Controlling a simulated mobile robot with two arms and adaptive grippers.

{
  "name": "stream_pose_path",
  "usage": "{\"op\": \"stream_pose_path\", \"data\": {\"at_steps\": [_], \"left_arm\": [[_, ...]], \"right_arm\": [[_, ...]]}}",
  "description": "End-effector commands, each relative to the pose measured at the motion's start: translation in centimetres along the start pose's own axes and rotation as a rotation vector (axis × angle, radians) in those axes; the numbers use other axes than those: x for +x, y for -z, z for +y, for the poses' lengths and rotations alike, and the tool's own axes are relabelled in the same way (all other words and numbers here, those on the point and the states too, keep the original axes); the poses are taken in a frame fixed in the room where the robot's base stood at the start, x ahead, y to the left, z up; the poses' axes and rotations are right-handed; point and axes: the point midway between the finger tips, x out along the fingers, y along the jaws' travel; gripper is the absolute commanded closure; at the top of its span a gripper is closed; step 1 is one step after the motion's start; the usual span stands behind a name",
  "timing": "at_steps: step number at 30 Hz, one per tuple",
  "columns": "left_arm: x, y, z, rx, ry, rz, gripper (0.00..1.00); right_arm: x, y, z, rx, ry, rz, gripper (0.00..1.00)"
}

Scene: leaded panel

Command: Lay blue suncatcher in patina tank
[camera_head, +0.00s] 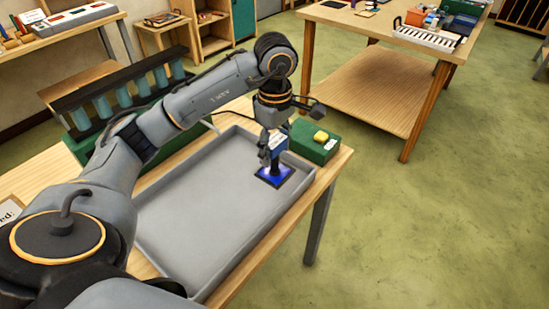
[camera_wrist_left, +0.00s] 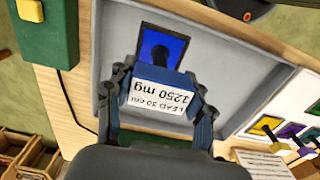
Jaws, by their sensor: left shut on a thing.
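The blue suncatcher (camera_head: 268,179) is a dark-edged blue square with a dark upright stem, inside the far right corner of a wide shallow grey tray (camera_head: 190,225), which looks like the patina tank. My left gripper (camera_head: 276,143) is above it, shut on the blue block with a white label at the stem's top. In the left wrist view, the gripper (camera_wrist_left: 160,95) has a finger on each side of this block, and the blue panel (camera_wrist_left: 165,43) shows behind it. I cannot tell whether the panel touches the tray floor. My right gripper is not in view.
A green box (camera_head: 318,147) with a yellow top piece stands beside the tray's far right corner. A rack of teal cylinders (camera_head: 123,100) stands behind the tray. Several other coloured panels with stems (camera_wrist_left: 290,131) lie outside the tray. The rest of the tray floor is clear.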

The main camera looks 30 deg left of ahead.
Motion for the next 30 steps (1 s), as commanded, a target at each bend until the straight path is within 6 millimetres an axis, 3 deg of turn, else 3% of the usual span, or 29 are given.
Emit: {"op": "stream_pose_path", "data": {"at_steps": [10, 22, 30], "left_arm": [[5.1, 3.0, 3.7, 0.001, 0.002, -0.002, 0.84], [8.9, 3.6, 4.4, 0.003, 0.001, 0.0, 0.84], [9.4, 3.6, 4.5, 0.003, -0.001, 0.0, 0.84]], "right_arm": [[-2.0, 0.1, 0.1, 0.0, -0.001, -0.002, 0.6], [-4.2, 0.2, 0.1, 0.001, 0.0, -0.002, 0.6], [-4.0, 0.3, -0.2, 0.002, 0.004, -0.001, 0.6]]}}
